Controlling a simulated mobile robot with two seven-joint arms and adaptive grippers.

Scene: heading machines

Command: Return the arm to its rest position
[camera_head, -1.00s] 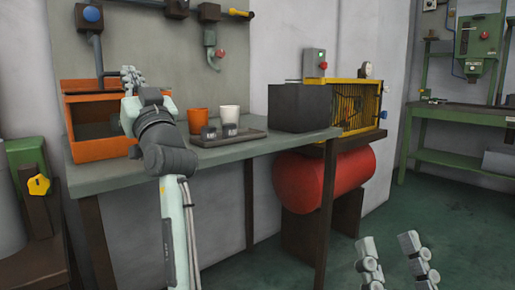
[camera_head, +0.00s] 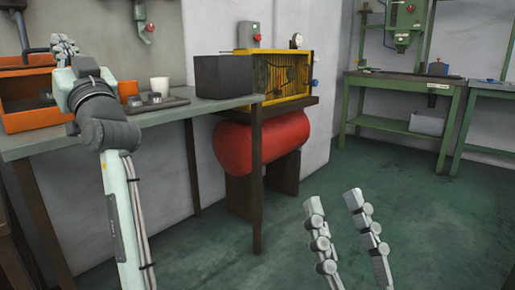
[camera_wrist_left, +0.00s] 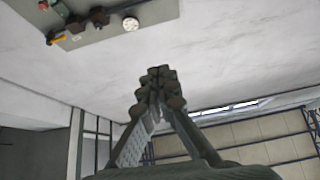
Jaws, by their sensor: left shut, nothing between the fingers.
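My left arm reaches up from the bottom of the head view. Its gripper (camera_head: 64,46) points upward above the workbench, beside the orange box. In the left wrist view the gripper (camera_wrist_left: 160,84) has its fingers pressed together, with nothing between them. My right gripper (camera_head: 334,198) is low in the head view, over the green floor. Its two fingers stand apart with nothing between them. The right arm behind it is out of view.
A green machine table (camera_head: 390,128) stands at the back. The floor (camera_head: 400,200) between is clear.

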